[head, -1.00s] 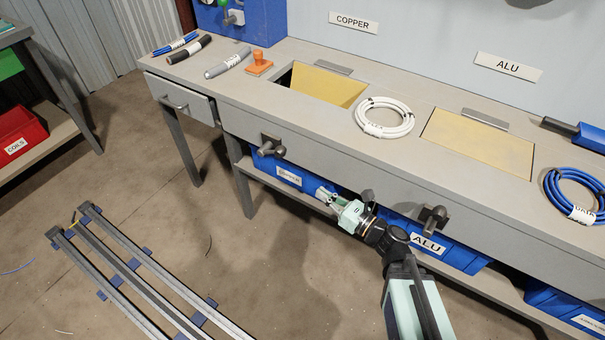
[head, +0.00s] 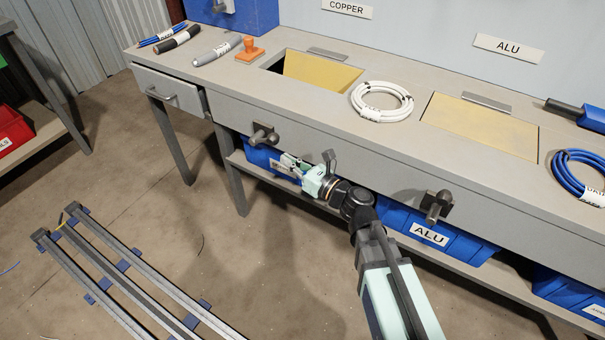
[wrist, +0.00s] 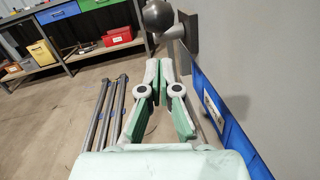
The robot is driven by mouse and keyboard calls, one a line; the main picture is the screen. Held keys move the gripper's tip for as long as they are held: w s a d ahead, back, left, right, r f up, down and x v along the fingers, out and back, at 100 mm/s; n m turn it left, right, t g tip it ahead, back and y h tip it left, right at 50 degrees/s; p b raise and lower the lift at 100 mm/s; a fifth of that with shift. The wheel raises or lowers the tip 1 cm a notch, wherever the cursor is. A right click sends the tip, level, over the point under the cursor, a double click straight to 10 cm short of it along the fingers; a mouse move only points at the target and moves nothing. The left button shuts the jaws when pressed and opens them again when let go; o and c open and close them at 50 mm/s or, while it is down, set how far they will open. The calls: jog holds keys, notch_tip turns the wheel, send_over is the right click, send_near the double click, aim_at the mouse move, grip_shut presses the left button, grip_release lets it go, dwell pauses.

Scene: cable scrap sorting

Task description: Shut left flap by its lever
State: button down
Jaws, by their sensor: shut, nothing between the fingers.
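The left flap (head: 318,74) is a yellowish panel under the COPPER sign, tilted down into its opening in the bench top. Its lever (head: 262,134), dark with a round knob, sticks out of the bench front below it. In the wrist view the lever's knob (wrist: 153,16) shows just beyond and above the fingertips, with its mounting plate at right. My gripper (head: 287,163) is shut and empty, below and slightly right of the lever. It also shows in the wrist view (wrist: 159,66). I see no clear contact with the lever.
The right flap (head: 480,125) lies level with the bench top, with its own lever (head: 436,205) below. A white cable coil (head: 382,101) lies between the openings. Blue bins (head: 430,233) stand under the bench. A floor rail (head: 115,270) lies at the left.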

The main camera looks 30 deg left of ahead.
jog(key=shift+w+a+r, duration=0.25)
jog(key=shift+a+r, duration=0.6)
jog(key=shift+r, duration=0.25)
jog(key=shift+r, duration=0.1)
jog(key=p, duration=0.2)
jog(key=shift+r+p, duration=0.25)
jog(key=shift+p, duration=0.05)
